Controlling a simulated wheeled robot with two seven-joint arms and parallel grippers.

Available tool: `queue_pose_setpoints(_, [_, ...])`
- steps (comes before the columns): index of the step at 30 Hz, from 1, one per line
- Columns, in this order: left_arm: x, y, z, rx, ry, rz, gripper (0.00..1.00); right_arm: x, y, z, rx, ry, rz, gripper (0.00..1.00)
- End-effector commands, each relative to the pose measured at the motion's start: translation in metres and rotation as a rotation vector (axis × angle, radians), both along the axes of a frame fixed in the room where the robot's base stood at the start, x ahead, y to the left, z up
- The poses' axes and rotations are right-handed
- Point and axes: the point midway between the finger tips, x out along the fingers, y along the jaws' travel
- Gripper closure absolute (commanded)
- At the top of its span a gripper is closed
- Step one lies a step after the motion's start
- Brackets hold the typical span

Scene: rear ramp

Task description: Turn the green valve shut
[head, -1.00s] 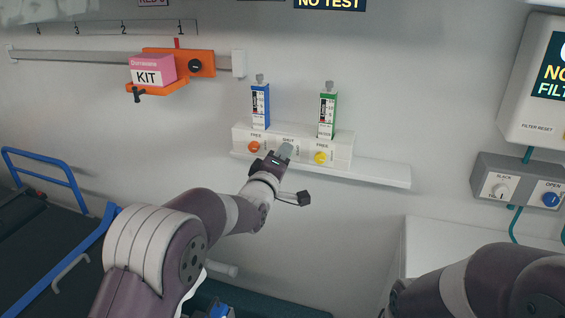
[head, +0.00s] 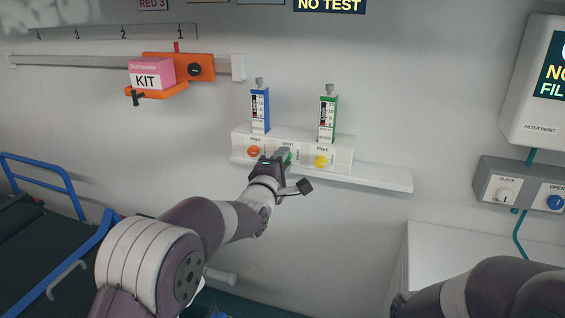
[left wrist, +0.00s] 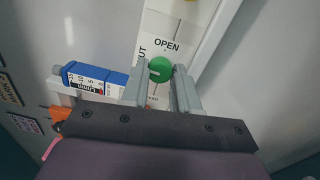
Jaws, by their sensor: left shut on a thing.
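The green valve (left wrist: 161,69) is a round green knob on the white wall panel (head: 345,153), with the words OPEN and part of SHUT beside it in the left wrist view. My left gripper (head: 283,155) is at the panel between the orange knob and the yellow knob. In the left wrist view its two grey fingers (left wrist: 160,85) stand on either side of the green knob, shut on it. In the head view the gripper hides most of the knob. My right arm shows at the lower right; its gripper is out of the picture.
An orange knob (head: 254,151) and a yellow knob (head: 321,162) flank the gripper closely. A blue flowmeter (head: 260,111) and a green flowmeter (head: 328,115) stand above. A pink kit box (head: 152,73) sits on an orange holder at the left. A grey control box (head: 520,184) is at the right.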

Motion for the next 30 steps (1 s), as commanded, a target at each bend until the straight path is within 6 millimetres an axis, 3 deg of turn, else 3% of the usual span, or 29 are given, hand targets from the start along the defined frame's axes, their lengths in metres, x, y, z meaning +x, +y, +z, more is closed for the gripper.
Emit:
queue_pose_setpoints(8, [0.000, 0.000, -0.002, 0.002, 0.003, 0.000, 1.00, 0.000, 0.000, 0.000, 0.000, 0.000, 0.000, 0.45])
queue_pose_setpoints(9, [0.000, 0.000, -0.002, 0.002, 0.003, 0.000, 0.61, 0.000, 0.000, 0.000, 0.000, 0.000, 0.000, 0.45])
queue_pose_setpoints(11, [0.000, 0.000, -0.002, 0.002, 0.003, 0.000, 0.45, 0.000, 0.000, 0.000, 0.000, 0.000, 0.000, 0.45])
queue_pose_setpoints(23, [-0.009, 0.003, -0.001, 0.002, 0.002, 0.000, 0.45, 0.000, 0.000, -0.002, 0.000, 0.000, 0.000, 0.45])
queue_pose_setpoints(30, [-0.066, 0.022, -0.004, 0.001, 0.001, 0.000, 0.45, 0.000, 0.000, -0.009, 0.000, 0.000, 0.000, 0.45])
